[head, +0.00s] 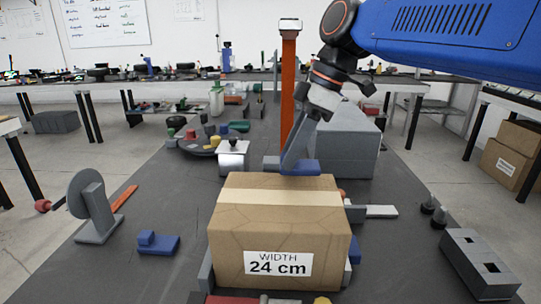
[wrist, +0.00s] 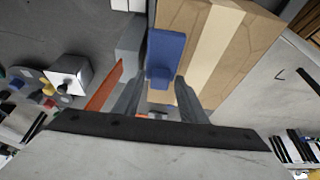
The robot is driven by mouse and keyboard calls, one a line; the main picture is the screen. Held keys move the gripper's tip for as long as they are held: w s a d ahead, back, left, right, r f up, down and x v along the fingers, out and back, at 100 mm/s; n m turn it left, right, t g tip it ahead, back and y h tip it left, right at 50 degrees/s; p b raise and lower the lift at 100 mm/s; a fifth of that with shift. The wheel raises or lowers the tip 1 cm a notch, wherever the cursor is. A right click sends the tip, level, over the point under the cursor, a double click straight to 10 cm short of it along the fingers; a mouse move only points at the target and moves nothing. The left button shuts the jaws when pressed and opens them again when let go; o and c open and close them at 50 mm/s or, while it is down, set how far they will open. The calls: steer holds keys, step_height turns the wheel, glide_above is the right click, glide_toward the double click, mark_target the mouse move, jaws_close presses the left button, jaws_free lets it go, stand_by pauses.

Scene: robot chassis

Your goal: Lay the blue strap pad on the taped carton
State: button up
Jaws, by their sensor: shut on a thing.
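The taped carton (head: 280,237) is a brown box with a pale tape strip across its top and a label reading "WIDTH 24 cm". It also shows at the upper right in the wrist view (wrist: 260,45). The blue strap pad (head: 303,167) is at the carton's far top edge in the head view. In the wrist view the blue strap pad (wrist: 166,46) overlaps the carton's edge beside the tape. My gripper (head: 291,160) is shut on the pad's raised part, with its fingers (wrist: 162,82) either side. I cannot tell whether the pad touches the carton.
Another blue piece (head: 158,243) lies on the table left of the carton. A grey disc stand (head: 95,207) is farther left, and a grey slotted block (head: 480,263) is at right. An orange post (head: 289,85) and a large grey box (head: 347,148) stand behind the carton.

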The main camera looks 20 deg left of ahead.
steer(key=shift+s+a, duration=0.2)
steer(key=shift+a, duration=0.5)
steer(key=shift+s+a+f, duration=0.2)
steer(key=shift+a+f, duration=0.1)
steer(key=shift+a, duration=0.4)
steer(key=shift+s+a+f, duration=0.15)
steer(key=shift+a+f, duration=0.15)
steer(key=shift+a, duration=0.4)
steer(key=shift+f, duration=0.15)
steer(key=o, duration=1.1)
steer(key=shift+f, duration=0.1)
